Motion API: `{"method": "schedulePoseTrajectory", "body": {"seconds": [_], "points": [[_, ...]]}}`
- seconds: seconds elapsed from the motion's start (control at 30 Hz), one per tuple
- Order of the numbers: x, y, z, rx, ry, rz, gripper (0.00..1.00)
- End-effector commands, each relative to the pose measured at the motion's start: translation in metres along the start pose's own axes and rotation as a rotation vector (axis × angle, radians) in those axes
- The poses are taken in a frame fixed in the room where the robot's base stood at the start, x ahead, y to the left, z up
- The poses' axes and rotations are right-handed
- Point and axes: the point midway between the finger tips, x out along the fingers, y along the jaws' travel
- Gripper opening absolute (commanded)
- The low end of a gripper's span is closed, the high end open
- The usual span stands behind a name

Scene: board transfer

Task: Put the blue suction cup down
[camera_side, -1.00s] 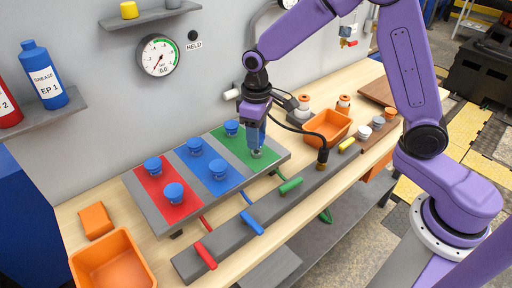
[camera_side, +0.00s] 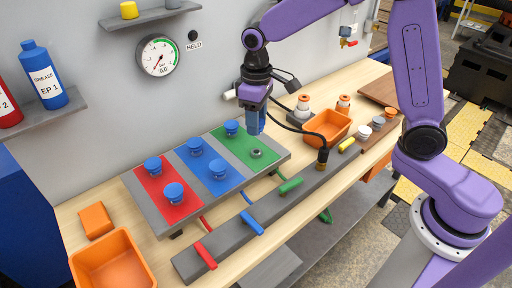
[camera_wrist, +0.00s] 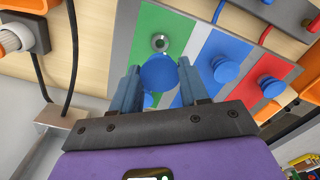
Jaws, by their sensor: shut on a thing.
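My gripper (camera_side: 255,124) is above the green strip (camera_side: 268,144) of the board. Its blue fingers show on both sides of a round blue suction cup (camera_wrist: 158,72) in the wrist view, and they are shut on it. In the side view the held cup is hard to tell from the fingers. A bare round metal seat (camera_side: 256,153) shows on the green strip just below the gripper; it also shows in the wrist view (camera_wrist: 160,43). Another blue cup (camera_side: 231,128) stands at the back of the green strip.
Two blue cups (camera_side: 217,169) stand on the blue strip and two (camera_side: 173,192) on the red strip. A bar with red, blue and green handles (camera_side: 291,186) runs along the front. Orange bins (camera_side: 328,126) stand right and left. A gauge (camera_side: 160,56) hangs on the wall.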

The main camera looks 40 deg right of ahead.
Motion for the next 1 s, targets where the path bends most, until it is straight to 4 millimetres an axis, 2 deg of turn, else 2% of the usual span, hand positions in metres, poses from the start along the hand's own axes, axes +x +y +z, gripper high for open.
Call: {"method": "schedulePoseTrajectory", "body": {"seconds": [0.17, 0.27, 0.37, 0.47, 0.6, 0.7, 0.83, 1.0], "points": [[0.0, 0.001, 0.0, 0.003, 0.0, 0.0, 0.09], [0.002, 0.009, 0.003, 0.048, -0.001, 0.0, 0.09], [0.007, 0.031, 0.012, 0.174, -0.002, 0.0, 0.09], [0.015, 0.064, 0.029, 0.381, -0.002, -0.001, 0.09], [0.028, 0.114, 0.062, 0.733, -0.002, -0.001, 0.09], [0.036, 0.144, 0.088, 0.973, -0.003, -0.002, 0.09], [0.044, 0.172, 0.117, 1.227, -0.001, -0.002, 0.09], [0.051, 0.19, 0.141, 1.418, 0.0, -0.003, 0.09]]}}
